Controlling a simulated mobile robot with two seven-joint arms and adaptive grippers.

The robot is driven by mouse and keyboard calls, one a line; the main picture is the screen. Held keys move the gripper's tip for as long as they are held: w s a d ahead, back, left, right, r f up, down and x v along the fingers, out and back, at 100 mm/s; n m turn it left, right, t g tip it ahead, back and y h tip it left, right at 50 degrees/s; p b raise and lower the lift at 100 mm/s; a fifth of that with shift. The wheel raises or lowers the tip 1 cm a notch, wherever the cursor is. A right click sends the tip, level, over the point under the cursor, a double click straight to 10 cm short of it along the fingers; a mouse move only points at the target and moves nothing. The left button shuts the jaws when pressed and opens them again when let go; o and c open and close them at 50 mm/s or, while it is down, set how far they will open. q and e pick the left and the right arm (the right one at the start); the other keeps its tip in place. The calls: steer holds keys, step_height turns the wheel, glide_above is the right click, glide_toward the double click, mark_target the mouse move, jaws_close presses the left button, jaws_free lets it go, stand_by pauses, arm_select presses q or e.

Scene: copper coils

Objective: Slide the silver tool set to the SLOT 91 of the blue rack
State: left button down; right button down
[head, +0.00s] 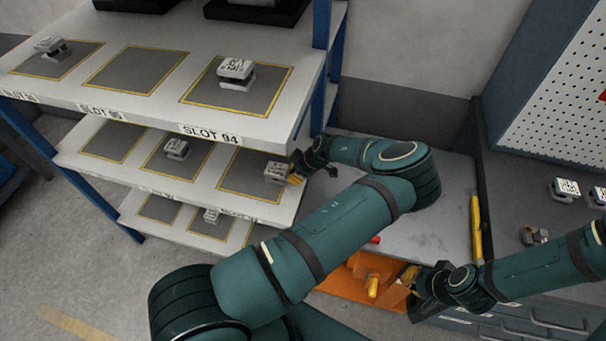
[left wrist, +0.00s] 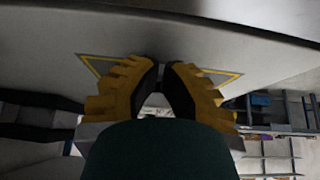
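A silver tool set (head: 277,172) is at the right part of the blue rack's (head: 322,25) middle shelf, over or on a yellow-outlined slot (head: 245,178). My left gripper (head: 294,179) reaches in from the right, its yellow fingers against the tool set's right side. In the left wrist view the fingers (left wrist: 164,82) are close together, with grey-silver parts (left wrist: 92,131) around them; the green wrist hides much of this. Whether the tool set touches the shelf is unclear.
The top shelf (head: 120,35) holds similar silver items and reads SLOT 94 at its right front. Other silver items sit on the middle and bottom shelves. An orange object (head: 352,283) lies near my right gripper. A grey bench (head: 530,265) and pegboard stand at right.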

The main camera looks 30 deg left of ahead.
mark_target(274, 166)
arm_select(q)
steer(key=shift+a, duration=0.25)
